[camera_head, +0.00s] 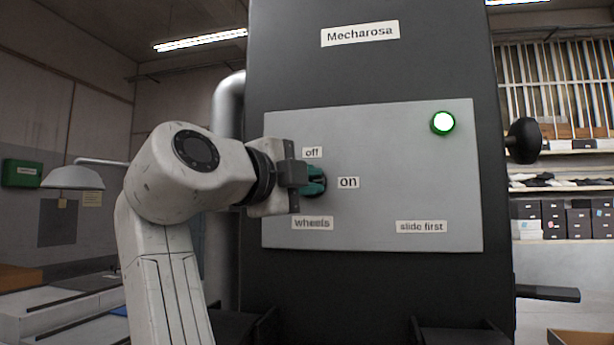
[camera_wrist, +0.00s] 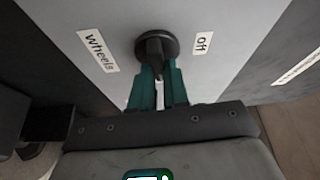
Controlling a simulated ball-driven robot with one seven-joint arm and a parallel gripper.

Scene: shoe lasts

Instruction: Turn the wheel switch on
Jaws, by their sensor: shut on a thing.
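The wheel switch is a black round knob (camera_wrist: 156,44) with a raised grip bar, on the grey panel above the "wheels" label (camera_head: 312,223). In the head view, an "off" label (camera_head: 312,152) is above it and an "on" label (camera_head: 348,183) is to its right. My gripper (camera_head: 316,182) reaches in from the left, its teal fingers at the knob and largely hiding it there. In the wrist view, my gripper (camera_wrist: 158,84) has one finger on each side of the knob's bar and is shut on it. I cannot tell which label the bar points to.
The grey panel (camera_head: 390,200) is on a dark machine with a "Mecharosa" sign (camera_head: 360,34). A green lamp (camera_head: 443,122) is lit at its upper right. A black round handle (camera_head: 524,140) projects from the machine's right side.

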